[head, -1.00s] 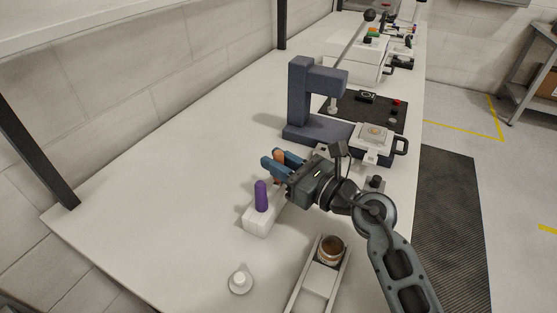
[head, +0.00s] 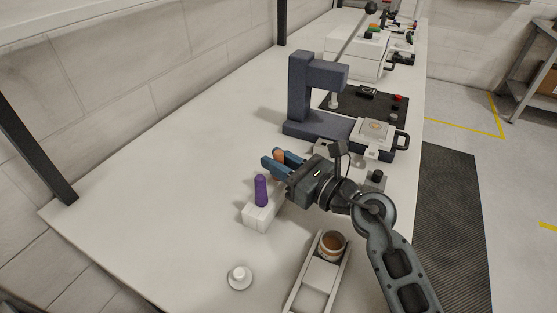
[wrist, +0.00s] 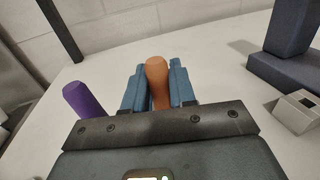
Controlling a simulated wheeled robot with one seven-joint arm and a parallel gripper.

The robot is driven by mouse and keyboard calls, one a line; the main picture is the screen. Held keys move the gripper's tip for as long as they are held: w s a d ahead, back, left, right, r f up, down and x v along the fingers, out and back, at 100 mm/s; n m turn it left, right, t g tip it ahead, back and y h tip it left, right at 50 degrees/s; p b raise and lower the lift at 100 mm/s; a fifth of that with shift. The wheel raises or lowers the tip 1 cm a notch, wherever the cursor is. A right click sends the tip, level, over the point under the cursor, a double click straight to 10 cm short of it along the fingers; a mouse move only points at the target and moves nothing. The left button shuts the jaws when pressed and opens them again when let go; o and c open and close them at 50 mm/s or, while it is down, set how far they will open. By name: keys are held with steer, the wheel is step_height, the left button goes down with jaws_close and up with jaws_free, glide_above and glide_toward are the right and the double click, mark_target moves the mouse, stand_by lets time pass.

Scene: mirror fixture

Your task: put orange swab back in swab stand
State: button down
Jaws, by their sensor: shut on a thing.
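The orange swab (wrist: 157,80) is between the blue fingers of my gripper (wrist: 160,85), which is shut on it. In the head view the swab (head: 279,155) shows as a small orange tip between the fingers of my gripper (head: 277,162). The white swab stand (head: 257,220) lies on the bench, with a purple swab (head: 260,190) upright in it. My gripper is above the bench, at the stand's upper right in the head view. The purple swab (wrist: 88,103) is left of my gripper in the wrist view. The orange swab's lower end is hidden.
A dark blue press frame (head: 302,95) stands behind the gripper. A white rail tray (head: 318,275) with a brown-filled cup (head: 332,244) is at the front. A small white knobbed piece (head: 239,277) lies at front left. The bench's left side is clear.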

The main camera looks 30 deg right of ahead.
steer(key=c, duration=0.8)
jaws_free()
steer(key=shift+c, duration=0.2)
steer(key=b+v, duration=0.1)
steer(key=v, duration=0.6)
steer(key=shift+s+f, duration=0.1)
steer(key=shift+s+d, duration=0.1)
steer(key=shift+s, duration=0.2)
